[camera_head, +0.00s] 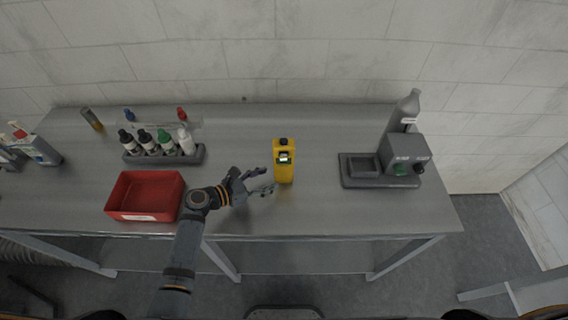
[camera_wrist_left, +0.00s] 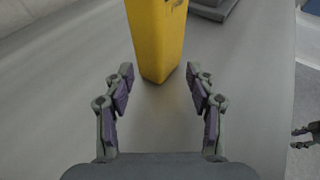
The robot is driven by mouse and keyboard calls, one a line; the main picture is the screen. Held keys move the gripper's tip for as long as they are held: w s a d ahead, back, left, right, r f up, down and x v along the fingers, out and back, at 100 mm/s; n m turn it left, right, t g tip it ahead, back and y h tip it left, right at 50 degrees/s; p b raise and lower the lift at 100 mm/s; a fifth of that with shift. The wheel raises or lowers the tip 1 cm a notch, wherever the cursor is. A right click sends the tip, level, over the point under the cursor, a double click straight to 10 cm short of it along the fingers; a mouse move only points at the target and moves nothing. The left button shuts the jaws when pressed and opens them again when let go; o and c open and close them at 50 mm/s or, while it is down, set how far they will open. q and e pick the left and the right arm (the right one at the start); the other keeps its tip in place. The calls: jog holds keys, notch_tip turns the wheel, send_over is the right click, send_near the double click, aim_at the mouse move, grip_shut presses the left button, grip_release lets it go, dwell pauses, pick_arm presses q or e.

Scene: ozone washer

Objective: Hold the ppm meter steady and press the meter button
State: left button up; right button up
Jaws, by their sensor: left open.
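The yellow ppm meter (camera_head: 285,174) stands upright on the grey bench, with a small display (camera_head: 284,157) near its top and a dark cap. I cannot make out the button clearly. My left gripper (camera_head: 265,181) is open just left of the meter, its fingers pointing towards it. In the left wrist view, the lower part of the meter (camera_wrist_left: 160,45) stands ahead of the open left fingers (camera_wrist_left: 160,90), which look empty. Part of my right gripper (camera_wrist_left: 303,138) shows at that view's right edge, too small to judge its jaws.
A red bin (camera_head: 145,193) sits left of my left gripper. Behind it, a rack (camera_head: 130,159) holds several bottles. The bench around the meter is clear.

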aim_at(277, 176)
pick_arm(q)
jog(key=b+x, duration=0.1)
jog(key=x, duration=0.3)
jog(key=shift+w+d+f, duration=0.15)
jog(key=shift+d, duration=0.05)
jog(key=shift+w+d+f, duration=0.1)
jog(key=shift+w+d, duration=0.1)
jog(key=shift+w, duration=0.05)
jog(key=shift+w+d+f, duration=0.15)
jog(key=shift+w+d, duration=0.05)
jog(key=shift+d, duration=0.3)
jog(key=c, duration=0.6)
grip_shut()
pick_arm(e)
jog(key=shift+w+d+f, duration=0.75)
jog(key=shift+w+f, duration=0.1)
jog(key=shift+w, duration=0.05)
pick_arm(q)
jog(key=o, duration=0.7)
grip_release()
jog(key=shift+o, duration=1.5)
pick_arm(e)
jog(key=shift+w+a, duration=0.1)
jog(key=shift+a, duration=0.1)
